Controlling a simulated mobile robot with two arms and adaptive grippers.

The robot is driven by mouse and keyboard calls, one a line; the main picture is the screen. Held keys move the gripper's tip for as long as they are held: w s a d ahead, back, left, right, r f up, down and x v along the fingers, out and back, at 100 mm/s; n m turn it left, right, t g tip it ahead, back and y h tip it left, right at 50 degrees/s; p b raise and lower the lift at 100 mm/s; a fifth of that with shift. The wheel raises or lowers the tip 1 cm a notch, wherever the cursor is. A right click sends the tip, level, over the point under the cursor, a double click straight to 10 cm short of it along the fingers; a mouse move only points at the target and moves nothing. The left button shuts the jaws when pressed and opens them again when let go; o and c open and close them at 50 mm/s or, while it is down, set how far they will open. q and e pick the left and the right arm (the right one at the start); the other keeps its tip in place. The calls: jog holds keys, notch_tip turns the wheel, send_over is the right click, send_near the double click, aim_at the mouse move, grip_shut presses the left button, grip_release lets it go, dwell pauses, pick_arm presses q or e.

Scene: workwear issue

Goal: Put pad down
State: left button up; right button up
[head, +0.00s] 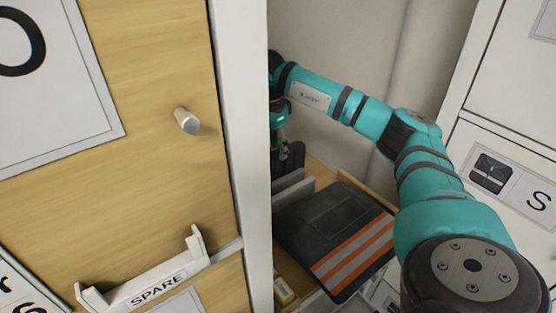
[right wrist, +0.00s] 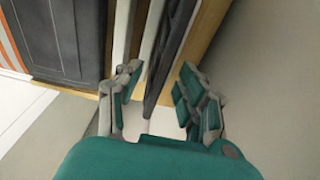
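My right gripper (right wrist: 158,92) is open, with one finger on each side of the pad's near end. Gaps show between the fingers and the pad. In the head view my right gripper (head: 284,142) is down by the dividers (head: 294,190), partly hidden by the white cabinet edge. A dark upright shape (head: 290,160) below it is probably the pad. My left gripper is not in view.
A dark flat folded item with orange and grey stripes (head: 335,235) lies left of the dividers in the wrist view. A wooden door with a knob (head: 187,121) and a SPARE holder (head: 150,284) fills the left. White labelled fronts (head: 510,150) stand at right.

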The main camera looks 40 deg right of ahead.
jog(key=r, duration=0.4)
jog(key=a+r, duration=0.1)
jog(key=r, duration=0.1)
jog(key=shift+r, duration=0.1)
dwell(0.4)
